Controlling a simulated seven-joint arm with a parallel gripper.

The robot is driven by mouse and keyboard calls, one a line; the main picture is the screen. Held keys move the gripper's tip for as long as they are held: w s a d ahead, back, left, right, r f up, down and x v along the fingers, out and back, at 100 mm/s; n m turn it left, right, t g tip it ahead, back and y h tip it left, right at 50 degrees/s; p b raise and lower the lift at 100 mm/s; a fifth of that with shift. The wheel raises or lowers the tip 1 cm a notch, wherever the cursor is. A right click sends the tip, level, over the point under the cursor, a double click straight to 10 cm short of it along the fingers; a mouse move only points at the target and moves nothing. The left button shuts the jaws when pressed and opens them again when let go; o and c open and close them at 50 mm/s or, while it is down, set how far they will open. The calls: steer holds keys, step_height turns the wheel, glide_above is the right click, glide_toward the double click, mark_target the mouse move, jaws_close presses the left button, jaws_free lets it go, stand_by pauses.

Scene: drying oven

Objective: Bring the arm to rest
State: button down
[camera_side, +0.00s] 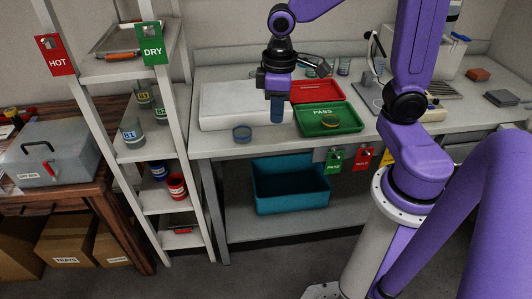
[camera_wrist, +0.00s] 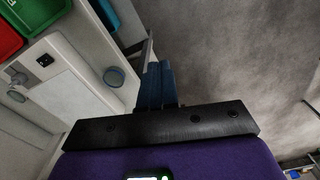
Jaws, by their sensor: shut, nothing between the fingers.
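My gripper (camera_side: 277,112) hangs from my purple arm with its blue fingers pointing down. In the side view it is in front of the white box on the bench, left of the green PASS tray and right of a small round blue-grey dish (camera_side: 242,133). In the wrist view the blue fingers (camera_wrist: 157,84) are together with nothing seen between them. The dish also shows in the wrist view (camera_wrist: 114,77), to the left of the fingers and apart from them.
The green PASS tray (camera_side: 343,122) holds a yellowish round dish. A red tray (camera_side: 311,89) lies behind it. The white box (camera_side: 211,104) stands at the bench's left. A teal bin (camera_side: 290,194) is below. A shelf rack (camera_side: 140,155) with HOT and DRY tags stands left.

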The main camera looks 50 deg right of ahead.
steer(key=s+a+n, duration=0.1)
steer(key=s+n, duration=0.5)
steer(key=s, duration=0.9)
steer(key=shift+s+a, duration=0.15)
steer(key=shift+s, duration=0.1)
